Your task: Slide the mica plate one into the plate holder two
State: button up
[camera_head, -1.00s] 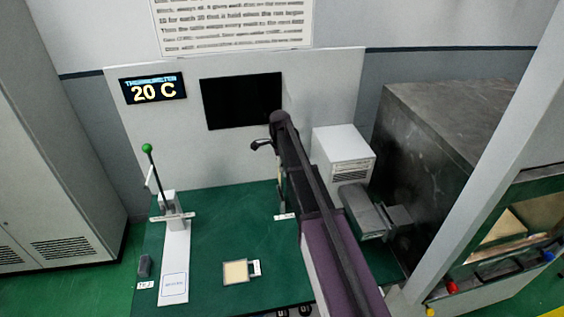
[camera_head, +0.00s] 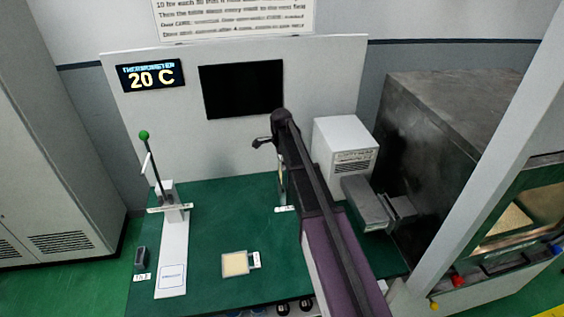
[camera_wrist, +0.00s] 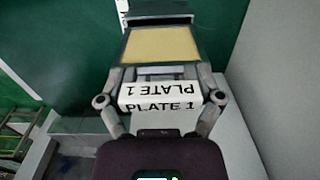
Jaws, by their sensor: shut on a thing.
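In the wrist view, my gripper (camera_wrist: 160,88) is shut on mica plate one (camera_wrist: 158,46) at its white tab, marked "PLATE 1". The plate has a yellowish sheet in a dark grey frame and points away from me over a green surface. A dark bar crosses its far end; I cannot tell whether it belongs to the plate or to a holder. In the head view my gripper and this plate are hidden by my arm. No holder is readable as plate holder two.
On the green table (camera_head: 205,215), a framed cream plate (camera_head: 235,263) lies flat. A white stand with a green-knobbed lever (camera_head: 172,240) is left, beside a small dark block (camera_head: 140,257). A white box (camera_head: 345,150) and dark grey machine (camera_head: 440,130) stand right.

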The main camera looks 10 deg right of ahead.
aim_at(281, 180)
jog(key=shift+f+b, duration=0.3)
jog(key=shift+f, duration=0.2)
jog(key=shift+f+b, duration=1.6)
dwell(2.5)
jog(key=shift+f+b, duration=2.35)
dwell(1.0)
